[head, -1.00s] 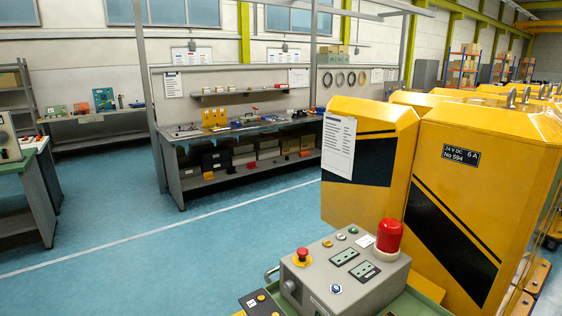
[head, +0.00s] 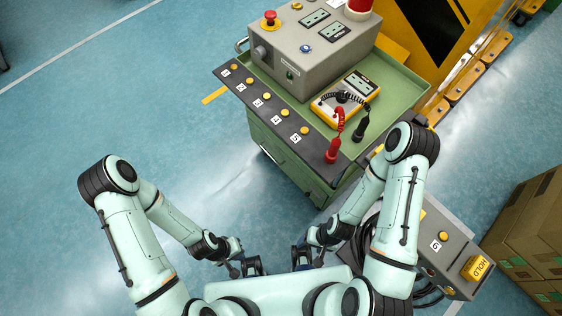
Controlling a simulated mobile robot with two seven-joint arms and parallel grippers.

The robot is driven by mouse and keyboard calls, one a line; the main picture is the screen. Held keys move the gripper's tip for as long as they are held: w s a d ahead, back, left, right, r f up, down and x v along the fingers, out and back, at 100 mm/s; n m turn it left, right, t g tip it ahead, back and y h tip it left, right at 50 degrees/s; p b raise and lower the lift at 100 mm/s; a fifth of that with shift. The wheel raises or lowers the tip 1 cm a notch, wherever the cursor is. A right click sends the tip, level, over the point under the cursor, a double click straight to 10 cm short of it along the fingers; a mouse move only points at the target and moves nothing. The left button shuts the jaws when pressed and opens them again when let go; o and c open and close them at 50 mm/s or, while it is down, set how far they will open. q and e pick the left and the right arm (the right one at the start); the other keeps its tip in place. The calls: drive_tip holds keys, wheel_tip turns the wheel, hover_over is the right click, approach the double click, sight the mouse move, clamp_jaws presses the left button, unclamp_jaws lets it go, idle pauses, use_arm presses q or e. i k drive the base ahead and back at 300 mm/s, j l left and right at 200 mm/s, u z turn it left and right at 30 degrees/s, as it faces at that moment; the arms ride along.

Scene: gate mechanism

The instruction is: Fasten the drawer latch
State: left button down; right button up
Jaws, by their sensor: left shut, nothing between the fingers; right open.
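The green cabinet (head: 345,189) stands ahead of me, seen from above. Its front face (head: 283,152) is strongly foreshortened and dark. A thin handle-like edge (head: 271,156) shows on it, but I cannot make out a latch. My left gripper (head: 244,268) is low in front of my body, shut and empty, apart from the cabinet. My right gripper (head: 302,260) is just right of it, also near my body and apart from the cabinet. It is open, though its fingers are small and dark here.
On the cabinet top are a grey control box (head: 303,52), a yellow meter (head: 338,104) with a red plug (head: 334,150), and a strip of numbered buttons (head: 262,100). A grey HOLD box (head: 440,247) and cardboard boxes (head: 530,225) stand right. Floor at left is clear.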

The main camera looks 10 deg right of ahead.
sight(307, 194)
drive_tip(key=k+l+z, duration=0.15)
drive_tip(key=k, duration=0.2)
drive_tip(key=k+l+z, duration=0.2)
drive_tip(key=k+l, duration=0.15)
drive_tip(key=i+j+u, duration=0.2)
drive_tip(key=i+j, duration=0.2)
drive_tip(key=i+j+u, duration=0.25)
drive_tip(key=i, duration=0.4)
drive_tip(key=i+j+z, duration=0.15)
drive_tip(key=j, duration=0.2)
drive_tip(key=i+j+z, duration=0.15)
drive_tip(key=j, duration=0.2)
drive_tip(key=k, duration=0.05)
